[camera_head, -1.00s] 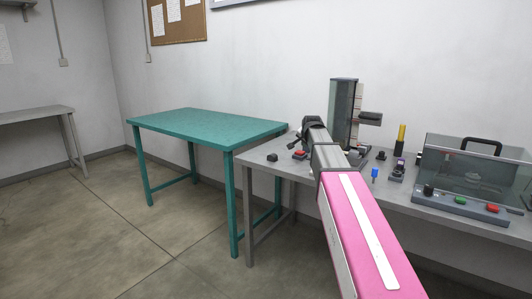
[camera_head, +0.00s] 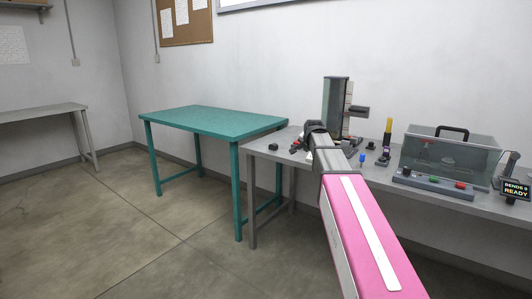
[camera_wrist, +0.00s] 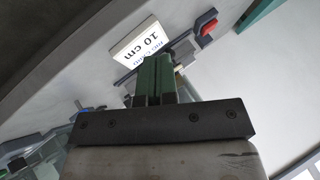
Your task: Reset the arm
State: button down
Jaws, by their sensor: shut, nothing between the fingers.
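My arm reaches out over the grey bench in the head view, with its pink link in the foreground. My gripper shows in the wrist view (camera_wrist: 153,82), where its green fingers are together with nothing between them. In the head view the gripper itself is hidden behind my arm's dark wrist.
The grey bench (camera_head: 450,204) holds a tall dark-glass tester (camera_head: 335,103), a clear-walled box (camera_head: 480,158) with buttons, and a display reading "BENDS 0 READY" (camera_head: 515,190). A yellow-topped post (camera_head: 388,127) and a blue piece (camera_head: 362,158) stand between. A bare green table (camera_head: 210,120) is left.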

jog(key=s+f+n+g, duration=0.8)
jog(key=s+f, duration=2.5)
jog(key=s, duration=0.3)
jog(key=shift+a+f+n+g, duration=0.25)
jog(key=shift+f+n+g, duration=0.15)
